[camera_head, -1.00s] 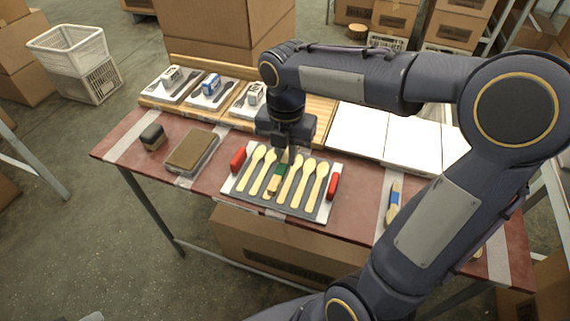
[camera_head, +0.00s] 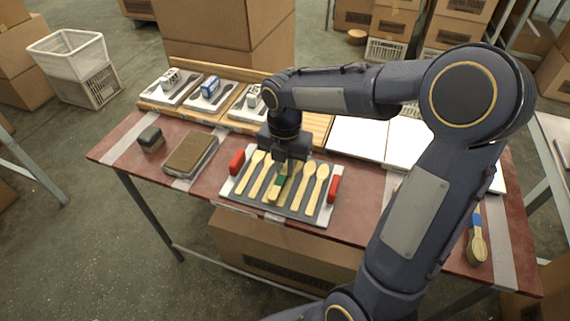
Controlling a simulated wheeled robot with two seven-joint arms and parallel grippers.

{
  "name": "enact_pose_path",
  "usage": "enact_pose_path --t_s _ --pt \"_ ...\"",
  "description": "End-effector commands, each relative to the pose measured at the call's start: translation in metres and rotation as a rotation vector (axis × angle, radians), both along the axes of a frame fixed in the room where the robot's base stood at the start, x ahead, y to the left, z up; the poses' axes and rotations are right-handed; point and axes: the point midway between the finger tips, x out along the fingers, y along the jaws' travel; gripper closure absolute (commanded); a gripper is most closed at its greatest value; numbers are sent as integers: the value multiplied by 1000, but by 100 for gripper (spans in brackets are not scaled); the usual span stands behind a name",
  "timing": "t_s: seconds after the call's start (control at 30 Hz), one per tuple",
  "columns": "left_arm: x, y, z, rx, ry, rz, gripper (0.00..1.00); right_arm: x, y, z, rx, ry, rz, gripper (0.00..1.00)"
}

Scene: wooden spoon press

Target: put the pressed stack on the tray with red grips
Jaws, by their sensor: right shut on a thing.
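The tray with red grips (camera_head: 236,198) lies on the table's front middle, a grey panel with a white rim and a red grip at each end. Several pale wooden spoons lie on it in a row. My right gripper (camera_head: 284,168) points down over the tray's middle, shut on a green-banded wooden stack (camera_head: 275,189). The stack is at the tray's middle among the spoons; I cannot tell whether it touches the tray. The fingertips are mostly hidden by the gripper's body. My left gripper is out of view.
A blue-banded wooden spoon stack (camera_head: 476,240) lies at the table's right. A brown-topped block (camera_head: 190,152) and a small dark block (camera_head: 151,139) lie left of the tray. A wooden rack (camera_head: 215,115) with several white trays and white panels (camera_head: 358,137) line the back.

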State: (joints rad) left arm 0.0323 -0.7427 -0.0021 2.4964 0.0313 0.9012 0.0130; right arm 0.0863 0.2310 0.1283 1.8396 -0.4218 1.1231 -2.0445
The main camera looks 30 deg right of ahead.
Motion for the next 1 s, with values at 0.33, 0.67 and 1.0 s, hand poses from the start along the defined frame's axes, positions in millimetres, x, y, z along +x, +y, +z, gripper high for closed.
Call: enact_pose_path --t_s 0.33,0.67,1.0 --pt "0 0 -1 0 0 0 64 0 0 -2 -1 1 0 63" --pt "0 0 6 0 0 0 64 1 0 19 0 -3 0 63" --pt "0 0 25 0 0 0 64 1 0 91 0 -4 0 63"
